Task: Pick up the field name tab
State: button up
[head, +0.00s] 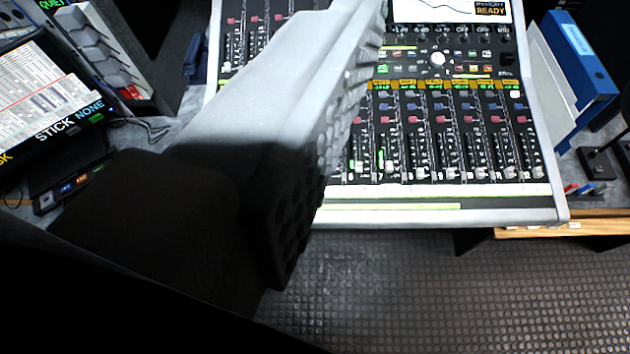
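My gripper (330,90) reaches from the lower left up over the mixing console. One thick grey finger with a studded pad on its right side shows; a second finger cannot be made out, so its opening is unclear. Nothing is seen held. I cannot identify the field name tab for sure. Small pale tabs (540,227) lie along a wooden ledge at the right, too small to read. The finger hides part of the console's left half.
The mixing console (545,160) fills the middle, with rows of faders. A blue binder (580,65) stands at the right, above some pens (585,189). A lit screen (45,100) is at the left. The dark studded floor (420,290) in front is clear.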

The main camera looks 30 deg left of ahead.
aim_at(354, 190)
jog(key=z, duration=0.35)
jog(key=k, duration=1.55)
jog(key=u, duration=0.35)
jog(key=i, duration=1)
jog(key=z, duration=0.05)
